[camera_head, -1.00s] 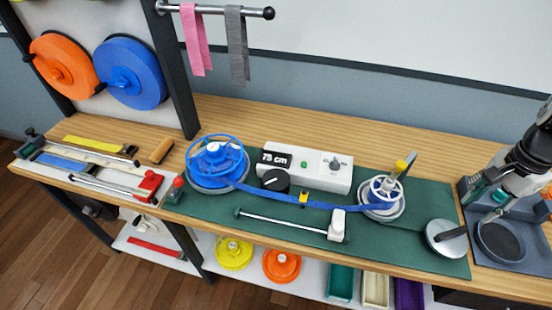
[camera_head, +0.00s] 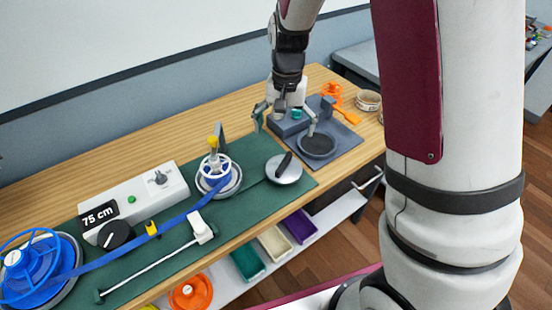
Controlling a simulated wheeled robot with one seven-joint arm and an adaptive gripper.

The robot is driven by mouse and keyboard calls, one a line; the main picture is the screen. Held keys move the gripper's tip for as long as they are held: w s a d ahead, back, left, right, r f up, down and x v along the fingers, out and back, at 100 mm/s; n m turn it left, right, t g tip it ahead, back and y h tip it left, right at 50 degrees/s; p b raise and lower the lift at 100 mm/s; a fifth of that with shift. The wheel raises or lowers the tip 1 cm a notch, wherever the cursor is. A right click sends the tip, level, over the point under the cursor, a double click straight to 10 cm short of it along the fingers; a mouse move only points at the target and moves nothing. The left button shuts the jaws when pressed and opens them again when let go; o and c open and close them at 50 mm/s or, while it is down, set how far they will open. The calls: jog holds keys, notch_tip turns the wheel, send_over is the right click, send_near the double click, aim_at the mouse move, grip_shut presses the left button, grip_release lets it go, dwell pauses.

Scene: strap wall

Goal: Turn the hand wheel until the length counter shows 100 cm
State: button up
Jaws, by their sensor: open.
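The white counter box (camera_head: 135,198) stands on the green mat, and its black display (camera_head: 99,215) reads 75 cm. A white hand wheel (camera_head: 216,166) with a yellow knob (camera_head: 213,142) sits on a round blue and white base at the mat's right part. A blue strap (camera_head: 165,226) runs from this wheel to the large blue spool (camera_head: 35,268) at the left.
A silver disc with a black handle (camera_head: 284,168) lies between the wheel and the grey tray (camera_head: 345,145). An orange tool (camera_head: 345,110) and a small round container (camera_head: 368,100) are at the right. My arm covers much of the right side.

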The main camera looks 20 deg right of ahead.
aim_at(284, 162)
notch_tip(284, 162, down, 12)
jog(key=n+b, duration=0.4)
jog(key=n, duration=1)
jog(key=shift+d+f+n, duration=0.1)
jog(key=shift+n, duration=0.3)
jog(key=c, duration=1.1)
